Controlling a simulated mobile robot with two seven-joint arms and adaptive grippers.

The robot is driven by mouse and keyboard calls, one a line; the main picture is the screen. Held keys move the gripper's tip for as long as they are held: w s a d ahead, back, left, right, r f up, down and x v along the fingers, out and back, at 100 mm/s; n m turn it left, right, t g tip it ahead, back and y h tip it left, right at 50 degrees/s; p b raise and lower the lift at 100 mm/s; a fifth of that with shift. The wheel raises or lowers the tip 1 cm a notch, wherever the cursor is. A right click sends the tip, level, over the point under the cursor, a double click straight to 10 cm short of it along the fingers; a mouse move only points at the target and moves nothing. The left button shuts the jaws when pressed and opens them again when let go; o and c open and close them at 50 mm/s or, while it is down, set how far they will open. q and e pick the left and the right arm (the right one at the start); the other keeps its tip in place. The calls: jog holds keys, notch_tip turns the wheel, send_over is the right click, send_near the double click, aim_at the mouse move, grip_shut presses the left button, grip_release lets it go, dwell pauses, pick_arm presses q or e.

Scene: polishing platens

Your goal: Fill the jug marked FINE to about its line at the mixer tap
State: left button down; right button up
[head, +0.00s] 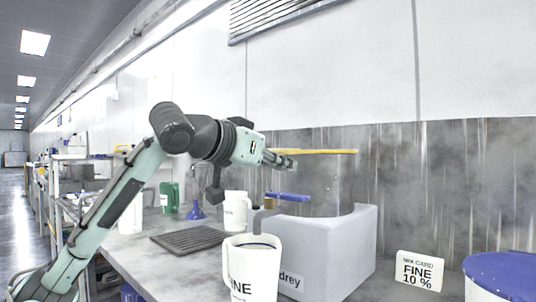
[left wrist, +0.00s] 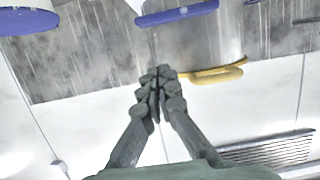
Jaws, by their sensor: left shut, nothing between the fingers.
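The white jug marked FINE (head: 256,276) stands upright at the near edge of the bench. Its open top shows a dark surface inside; I cannot tell the level against its line. The mixer is a pale block (head: 345,262) around a steel drum (head: 325,185), with a spout (head: 258,216) just above or behind the jug's rim. It has a blue lever (head: 288,197) and a yellow bar (head: 315,152) on top; both show in the left wrist view, blue lever (left wrist: 178,13) and yellow bar (left wrist: 212,75). My left gripper (head: 292,163) is shut and empty, above the blue lever beside the yellow bar.
A second white jug (head: 236,211), a dark ribbed mat (head: 188,239), a blue funnel (head: 196,211) and a green jug (head: 169,197) stand further back. At right are a card reading FINE 10 % (head: 419,271) and a blue-lidded tub (head: 503,270).

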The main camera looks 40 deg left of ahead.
aim_at(287, 196)
pick_arm(q)
jog(key=shift+w+f, duration=0.4)
jog(key=shift+f, duration=0.35)
jog(key=shift+w+f, duration=0.4)
jog(key=shift+f, duration=0.4)
jog(key=shift+w+f, duration=0.4)
jog(key=shift+f, duration=0.35)
pick_arm(e)
jog(key=shift+s+d+f, duration=0.2)
jog(key=shift+s+f, duration=0.45)
jog(key=shift+f, duration=0.35)
